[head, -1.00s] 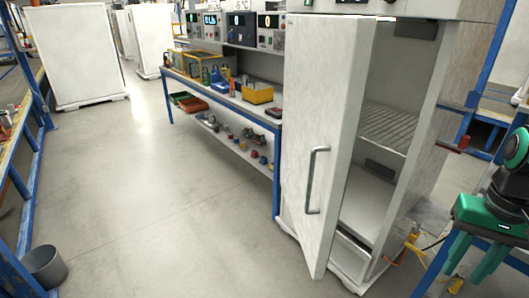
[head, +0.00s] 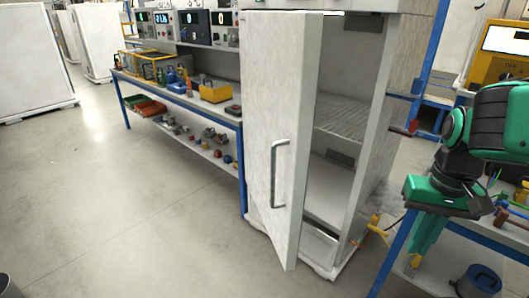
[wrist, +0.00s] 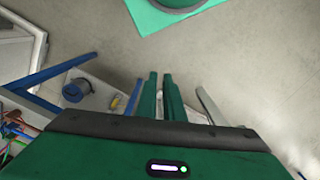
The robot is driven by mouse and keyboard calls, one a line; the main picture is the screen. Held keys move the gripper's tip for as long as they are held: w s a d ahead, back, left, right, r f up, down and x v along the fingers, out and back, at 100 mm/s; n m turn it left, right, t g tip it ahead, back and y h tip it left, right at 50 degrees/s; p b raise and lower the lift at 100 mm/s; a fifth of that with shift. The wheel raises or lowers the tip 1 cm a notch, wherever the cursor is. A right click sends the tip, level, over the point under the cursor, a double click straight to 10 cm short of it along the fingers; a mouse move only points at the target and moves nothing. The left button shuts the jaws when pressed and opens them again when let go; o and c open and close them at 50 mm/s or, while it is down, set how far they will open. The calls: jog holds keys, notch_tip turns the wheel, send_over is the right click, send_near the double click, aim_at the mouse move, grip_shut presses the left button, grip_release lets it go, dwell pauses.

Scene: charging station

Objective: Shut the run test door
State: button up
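The run test door (head: 262,110) is a tall pale panel on the front of a white cabinet (head: 372,130). It stands partly open, swung out towards me, with its free edge apart from the cabinet frame. A grey vertical bar handle (head: 275,172) is on its face near that edge. Inside, a wire shelf (head: 345,118) and the lower compartment show. My gripper (head: 422,250) hangs fingers down at the right, beside the cabinet and clear of the door and handle. In the wrist view its green fingers (wrist: 160,75) have a narrow gap with nothing between them; the door is not recognisable there.
A blue-legged bench (head: 190,95) with bins and tools adjoins the cabinet's left. Another blue-framed table (head: 395,250) is under my arm at the right, with a dark pot (head: 480,280) below. Open grey floor (head: 130,210) lies left of and before the door.

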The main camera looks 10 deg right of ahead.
jog(key=shift+w+r, duration=0.2)
jog(key=shift+r, duration=0.05)
grip_shut()
jog(key=w+a+f+n+t+h, duration=0.1)
jog(key=w+a+n+h, duration=0.25)
jog(key=w, duration=1.45)
jog(key=w+a+f+n+t+h, duration=0.1)
jog(key=w+a+f+t, duration=0.1)
jog(key=w+a, duration=0.65)
jog(key=w+a+f+n+t+h, duration=0.1)
jog(key=w+a+n+t, duration=0.1)
jog(key=w+a, duration=0.65)
send_near(287, 193)
jog(key=shift+m, duration=0.25)
jog(key=x, duration=0.5)
jog(key=shift+a, duration=0.2)
jog(key=shift+d, duration=0.1)
